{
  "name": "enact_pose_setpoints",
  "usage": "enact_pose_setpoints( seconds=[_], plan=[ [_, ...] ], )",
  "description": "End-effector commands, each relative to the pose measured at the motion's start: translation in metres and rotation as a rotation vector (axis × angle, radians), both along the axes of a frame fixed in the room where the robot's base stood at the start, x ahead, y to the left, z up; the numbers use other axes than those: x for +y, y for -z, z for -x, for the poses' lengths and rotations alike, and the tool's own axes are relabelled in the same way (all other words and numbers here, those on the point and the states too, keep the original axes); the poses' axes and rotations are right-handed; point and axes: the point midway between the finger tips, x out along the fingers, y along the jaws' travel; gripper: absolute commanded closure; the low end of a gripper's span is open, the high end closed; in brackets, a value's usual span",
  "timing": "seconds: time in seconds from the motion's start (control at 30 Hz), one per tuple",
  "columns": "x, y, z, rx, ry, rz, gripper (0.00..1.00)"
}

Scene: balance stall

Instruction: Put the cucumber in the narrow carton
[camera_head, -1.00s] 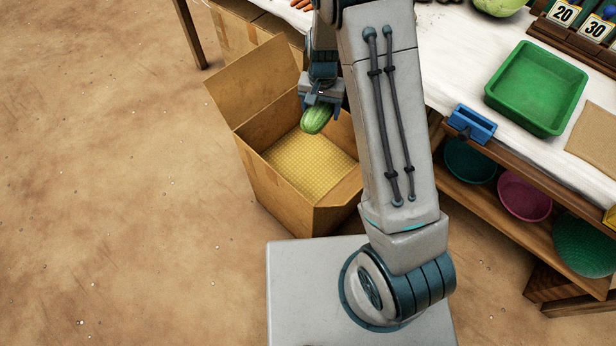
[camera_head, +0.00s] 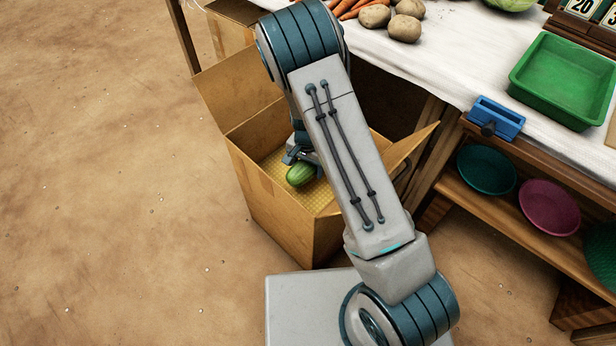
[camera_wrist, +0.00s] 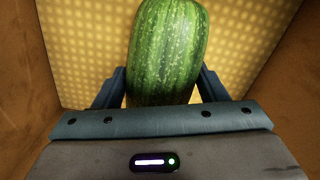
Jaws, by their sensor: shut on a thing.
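The green cucumber (camera_head: 300,175) is inside an open cardboard carton (camera_head: 262,205) with a yellow dotted bottom. My gripper (camera_head: 300,156) reaches down into this carton and is shut on the cucumber. In the wrist view the cucumber (camera_wrist: 167,50) sits between the two blue fingers of my gripper (camera_wrist: 162,88), with the carton's yellow bottom (camera_wrist: 90,50) behind it and brown walls on both sides. I cannot tell whether the cucumber touches the bottom. My arm hides part of the carton's far and right side.
A second cardboard carton (camera_head: 228,32) stands behind the first. To the right is the stall table (camera_head: 440,65) with potatoes (camera_head: 374,16), carrots (camera_head: 345,8), a green tray (camera_head: 562,85) and a blue holder (camera_head: 497,118). Bowls (camera_head: 487,170) stand on the shelf below. The floor at left is clear.

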Motion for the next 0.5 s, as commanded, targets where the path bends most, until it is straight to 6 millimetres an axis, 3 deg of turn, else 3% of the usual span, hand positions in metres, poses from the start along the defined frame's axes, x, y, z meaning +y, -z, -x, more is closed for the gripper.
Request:
enact_pose_setpoints(
  seconds=[0.3, 0.5],
  plan=[
    [0.000, 0.040, 0.000, 0.000, -0.001, 0.000, 0.72],
    [0.000, 0.038, 0.000, -0.001, -0.001, 0.000, 0.72]
  ],
)
